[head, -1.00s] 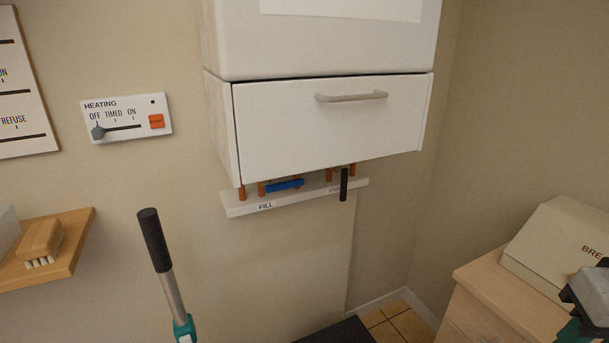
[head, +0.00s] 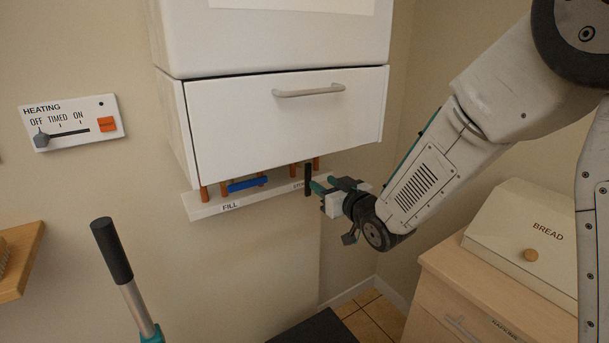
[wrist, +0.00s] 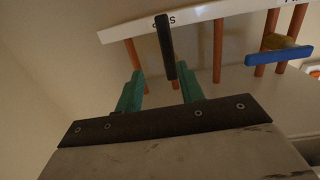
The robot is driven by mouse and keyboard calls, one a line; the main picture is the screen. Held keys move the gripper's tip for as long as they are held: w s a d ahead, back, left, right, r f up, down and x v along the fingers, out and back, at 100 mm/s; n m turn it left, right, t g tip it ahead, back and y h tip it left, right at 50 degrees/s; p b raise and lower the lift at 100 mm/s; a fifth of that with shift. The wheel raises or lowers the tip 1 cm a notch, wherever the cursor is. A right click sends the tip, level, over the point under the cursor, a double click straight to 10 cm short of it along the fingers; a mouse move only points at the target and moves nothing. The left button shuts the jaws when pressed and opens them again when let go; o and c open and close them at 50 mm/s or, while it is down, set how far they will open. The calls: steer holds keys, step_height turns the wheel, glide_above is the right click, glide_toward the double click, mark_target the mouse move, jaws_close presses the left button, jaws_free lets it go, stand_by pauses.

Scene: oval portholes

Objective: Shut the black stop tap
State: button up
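In the wrist view my gripper (wrist: 160,73) is open, and the lever's end shows between the fingertips, closer to the right one. Whether it touches that finger I cannot tell.
A blue lever (head: 248,184) sits on the pipes above the FILL label (head: 231,206). The cabinet's drawer front (head: 285,120) overhangs the taps closely. A bread bin (head: 530,235) on a wooden unit (head: 480,290) stands at right. A black-handled stick (head: 112,250) rises at front left.

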mark_target(309, 178)
steer(key=shift+w+a+f+y, duration=0.1)
steer(key=shift+a+y, duration=0.1)
steer(key=shift+a, duration=0.2)
steer(key=shift+w+a+f+y, duration=0.1)
steer(key=shift+a+y, duration=0.1)
steer(key=shift+a, duration=0.15)
steer(key=x, duration=0.7)
steer(key=shift+w+a+r, duration=0.1)
steer(key=shift+r, duration=0.05)
jaws_close()
